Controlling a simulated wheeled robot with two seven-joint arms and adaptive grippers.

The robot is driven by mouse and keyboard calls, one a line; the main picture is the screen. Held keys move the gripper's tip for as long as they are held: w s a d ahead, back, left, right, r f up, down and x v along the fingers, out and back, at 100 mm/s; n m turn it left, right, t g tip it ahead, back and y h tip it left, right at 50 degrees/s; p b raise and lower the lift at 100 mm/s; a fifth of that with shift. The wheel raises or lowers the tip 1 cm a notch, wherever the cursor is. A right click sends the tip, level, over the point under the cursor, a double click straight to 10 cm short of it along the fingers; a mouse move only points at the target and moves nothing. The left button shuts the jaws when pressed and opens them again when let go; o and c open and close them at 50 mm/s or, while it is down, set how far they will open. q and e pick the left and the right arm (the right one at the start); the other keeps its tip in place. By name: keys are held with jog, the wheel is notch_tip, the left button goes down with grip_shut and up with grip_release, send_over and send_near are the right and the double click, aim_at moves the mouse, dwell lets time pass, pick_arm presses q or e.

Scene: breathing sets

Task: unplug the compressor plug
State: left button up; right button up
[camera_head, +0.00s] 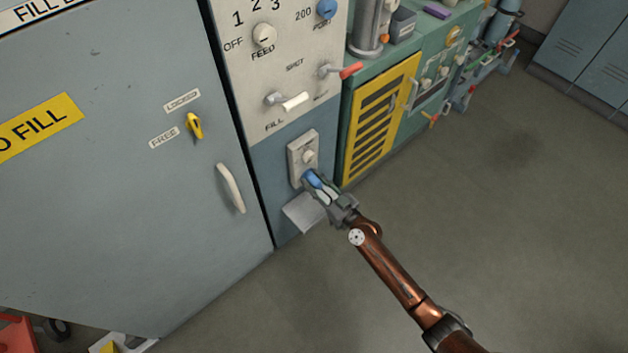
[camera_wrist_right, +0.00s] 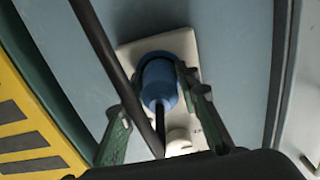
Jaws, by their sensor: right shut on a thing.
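The blue compressor plug (camera_head: 313,178) sits at the lower part of a pale socket plate (camera_head: 297,146) on the blue-grey cabinet front. My right gripper (camera_head: 318,185) is at the plug with its fingers on both sides of it. In the right wrist view the plug (camera_wrist_right: 158,84) is between the two green fingers, against the socket plate (camera_wrist_right: 185,42), with a dark cable running from it toward the camera. Whether its pins are fully seated is hidden. The left gripper does not show in either view.
A round knob is on the socket plate above the plug. A pale flat panel (camera_head: 304,213) is just below. A large grey door with a white handle (camera_head: 230,188) stands to the left, a green machine with a yellow grille (camera_head: 381,118) to the right. The floor at right is clear.

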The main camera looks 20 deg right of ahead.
aim_at(320, 187)
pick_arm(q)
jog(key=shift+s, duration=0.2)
pick_arm(e)
grip_shut()
jog(key=shift+s+d, duration=0.2)
jog(key=shift+s, duration=0.45)
jog(key=shift+v, duration=1.3)
jog(key=shift+s+d, duration=0.2)
jog(key=shift+s, duration=0.25)
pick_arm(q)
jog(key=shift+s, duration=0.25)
pick_arm(e)
jog(key=shift+s+d, duration=0.15)
jog(key=shift+s, duration=0.4)
